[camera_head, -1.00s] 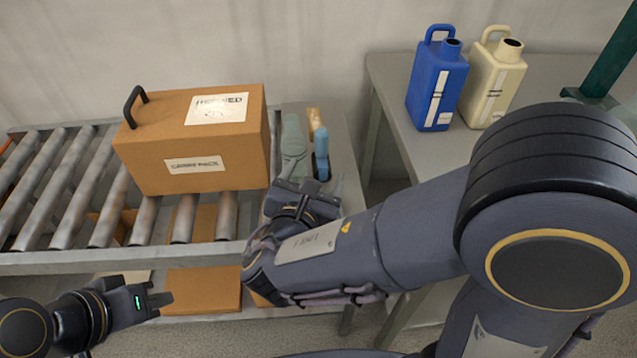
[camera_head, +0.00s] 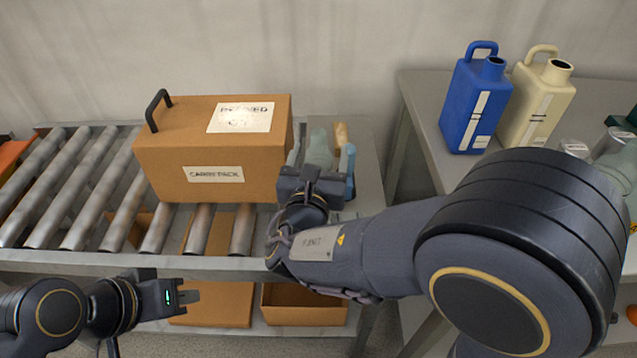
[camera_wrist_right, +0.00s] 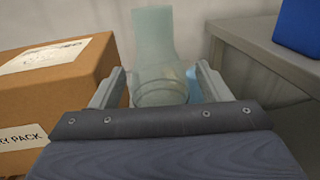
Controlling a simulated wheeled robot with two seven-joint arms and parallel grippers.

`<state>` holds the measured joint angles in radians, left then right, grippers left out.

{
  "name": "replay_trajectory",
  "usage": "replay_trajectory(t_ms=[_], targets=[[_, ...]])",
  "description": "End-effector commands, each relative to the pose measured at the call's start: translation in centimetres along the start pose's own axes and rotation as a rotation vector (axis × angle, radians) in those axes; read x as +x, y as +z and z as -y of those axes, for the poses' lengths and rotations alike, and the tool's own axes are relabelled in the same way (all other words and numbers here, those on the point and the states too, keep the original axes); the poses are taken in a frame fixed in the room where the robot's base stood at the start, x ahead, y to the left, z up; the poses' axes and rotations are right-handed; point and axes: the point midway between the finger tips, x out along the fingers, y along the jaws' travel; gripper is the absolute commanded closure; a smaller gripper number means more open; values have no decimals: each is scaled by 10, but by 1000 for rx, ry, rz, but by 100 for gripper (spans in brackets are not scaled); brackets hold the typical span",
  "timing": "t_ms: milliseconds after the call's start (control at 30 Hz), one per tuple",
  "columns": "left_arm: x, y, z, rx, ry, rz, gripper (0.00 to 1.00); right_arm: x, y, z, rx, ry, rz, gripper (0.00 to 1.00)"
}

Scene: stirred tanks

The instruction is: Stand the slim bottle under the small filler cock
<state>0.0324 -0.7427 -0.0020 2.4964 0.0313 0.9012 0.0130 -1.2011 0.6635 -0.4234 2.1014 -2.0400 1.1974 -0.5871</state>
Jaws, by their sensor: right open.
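A pale green translucent bottle (camera_head: 319,146) stands at the right end of the conveyor; I cannot tell if it is the slim bottle. My right gripper (camera_head: 312,180) is just in front of it. In the right wrist view, my open right gripper (camera_wrist_right: 158,80) has its fingers to either side of the line to this bottle (camera_wrist_right: 155,45); contact is not clear. A light blue bottle (camera_head: 348,162) stands to its right, partly hidden by the gripper. My left gripper (camera_head: 188,297) is at the lower left, away from the bottles, and its jaw gap is unclear. I cannot make out the small filler cock.
A brown carton (camera_head: 215,150) with a black handle sits on the rollers close left of the bottles. A tan item (camera_head: 340,133) is behind them. A grey table (camera_head: 425,130) at the right holds blue (camera_head: 476,105) and cream (camera_head: 535,100) canisters.

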Motion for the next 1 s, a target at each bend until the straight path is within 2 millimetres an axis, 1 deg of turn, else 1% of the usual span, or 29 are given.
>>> replay_trajectory(t_ms=[67,267,367,767,1000], targets=[[0,0,0,0,0,0,100,4,0,0,0,-1,-1,30],[0,0,0,0,0,0,100,4,0,0,0,0,-1,30],[0,0,0,0,0,0,100,4,0,0,0,0,-1,41],[0,0,0,0,0,0,100,4,0,0,0,0,-1,94],[0,0,0,0,0,0,100,4,2,0,1,0,-1,94]])
